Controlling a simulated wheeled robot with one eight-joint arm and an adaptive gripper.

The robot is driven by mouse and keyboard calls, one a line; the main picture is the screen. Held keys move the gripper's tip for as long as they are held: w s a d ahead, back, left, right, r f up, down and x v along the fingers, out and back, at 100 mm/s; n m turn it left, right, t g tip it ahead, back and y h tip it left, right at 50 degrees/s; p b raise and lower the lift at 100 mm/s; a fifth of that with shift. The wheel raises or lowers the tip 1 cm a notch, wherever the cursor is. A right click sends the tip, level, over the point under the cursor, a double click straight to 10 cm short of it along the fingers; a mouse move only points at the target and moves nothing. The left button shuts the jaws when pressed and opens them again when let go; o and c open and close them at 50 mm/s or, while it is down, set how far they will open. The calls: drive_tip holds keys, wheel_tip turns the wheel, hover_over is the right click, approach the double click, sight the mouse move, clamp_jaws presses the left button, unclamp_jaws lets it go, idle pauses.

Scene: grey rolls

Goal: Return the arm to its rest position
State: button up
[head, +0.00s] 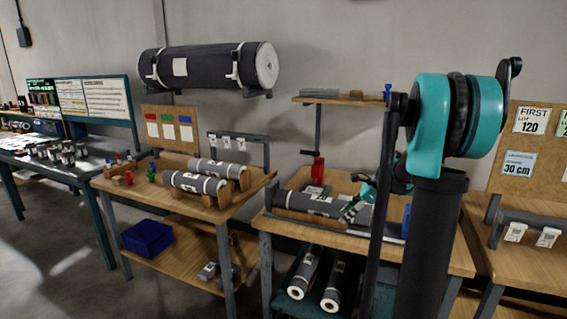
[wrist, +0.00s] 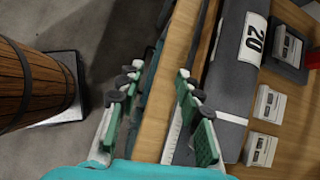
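My gripper (wrist: 160,90) is open and empty, its green-padded fingers apart in the wrist view. Between them I see the wooden edge of the table (wrist: 153,125) and dark floor. In the head view my gripper (head: 352,208) is small and partly hidden, above the front of the middle table. A grey roll (head: 318,205) with a white label lies there in a wooden cradle. The roll, labelled 20 (wrist: 238,75), runs just right of the right finger in the wrist view. I cannot tell whether the finger touches it. My teal arm joint (head: 440,115) stands high at the right.
A wooden barrel (wrist: 32,85) stands left of my gripper in the wrist view. White cards (wrist: 268,103) lie right of the roll. A wooden shelf on a post (head: 335,99) rises above the table. Two rolls (head: 332,287) lie on the lower shelf. The left table (head: 240,203) holds more rolls.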

drive_tip(key=s+a+f+n+h, duration=0.1)
drive_tip(key=s+f+n+h, duration=0.1)
drive_tip(key=s+n, duration=0.5)
drive_tip(key=s+a+f+n+t+h, duration=0.1)
drive_tip(key=s+f+n, duration=0.4)
drive_tip(key=s, duration=0.6)
drive_tip(key=s+a+f+n+h, duration=0.1)
drive_tip(key=s+f+n+h, duration=0.2)
drive_tip(key=s+n, duration=0.6)
drive_tip(key=shift+s+a+f, duration=0.2)
drive_tip(key=shift+f, duration=0.5)
